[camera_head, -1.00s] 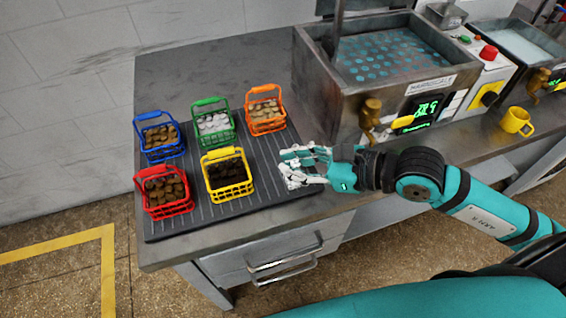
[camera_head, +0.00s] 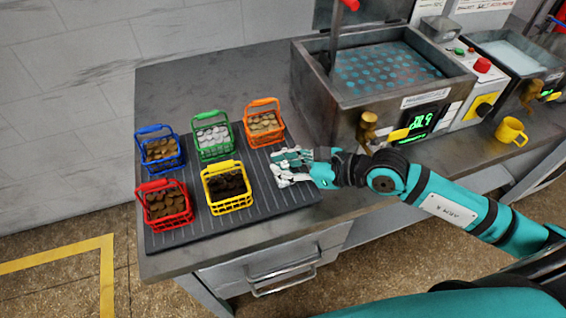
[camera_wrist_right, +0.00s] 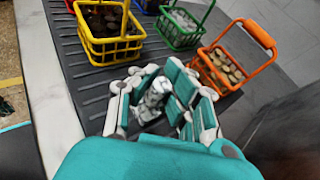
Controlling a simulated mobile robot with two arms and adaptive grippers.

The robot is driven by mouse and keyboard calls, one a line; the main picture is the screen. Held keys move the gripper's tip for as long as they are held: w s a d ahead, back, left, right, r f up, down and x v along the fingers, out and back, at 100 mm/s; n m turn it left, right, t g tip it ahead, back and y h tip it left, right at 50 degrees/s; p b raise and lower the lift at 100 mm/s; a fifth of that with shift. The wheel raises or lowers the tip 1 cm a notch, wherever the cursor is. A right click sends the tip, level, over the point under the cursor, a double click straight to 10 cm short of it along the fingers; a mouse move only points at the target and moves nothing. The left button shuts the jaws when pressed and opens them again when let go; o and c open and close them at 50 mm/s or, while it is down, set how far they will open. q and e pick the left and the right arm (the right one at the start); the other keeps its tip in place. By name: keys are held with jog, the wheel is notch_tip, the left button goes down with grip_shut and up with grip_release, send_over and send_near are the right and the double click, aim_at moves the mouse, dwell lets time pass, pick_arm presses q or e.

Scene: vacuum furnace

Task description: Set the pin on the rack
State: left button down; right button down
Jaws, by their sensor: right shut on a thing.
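My right gripper (camera_head: 284,166) is low over the right side of the dark ribbed rack (camera_head: 290,200), to the right of the yellow basket. In the right wrist view its fingers (camera_wrist_right: 156,88) are closed around a small pale grey metallic pin (camera_wrist_right: 154,94). The fingers hide much of the pin, so its full shape and tilt cannot be told. I cannot tell whether the pin touches the rack. The ribbed rack also shows in the wrist view (camera_wrist_right: 75,75). My left gripper is not in view.
Yellow (camera_head: 228,204), red (camera_head: 166,220), blue (camera_head: 160,160), green (camera_head: 213,151) and orange (camera_head: 264,139) baskets with small pieces stand on the rack. A furnace (camera_head: 370,90) with a brass tap (camera_head: 368,125) stands behind right; a yellow mug (camera_head: 511,131) is further right.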

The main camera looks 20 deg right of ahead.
jog(key=c, duration=1.4)
grip_release()
jog(key=shift+s+d, duration=0.15)
jog(key=shift+d, duration=0.05)
jog(key=v, duration=0.7)
jog(key=shift+s+d+r+b, duration=0.2)
jog(key=shift+s+b, duration=0.05)
jog(key=shift+b, duration=0.15)
jog(key=shift+p+v, duration=0.7)
jog(key=shift+v, duration=0.1)
jog(key=p+v, duration=0.2)
jog(key=p, duration=0.1)
jog(key=shift+d+r+p, duration=0.1)
jog(key=shift+p, duration=0.2)
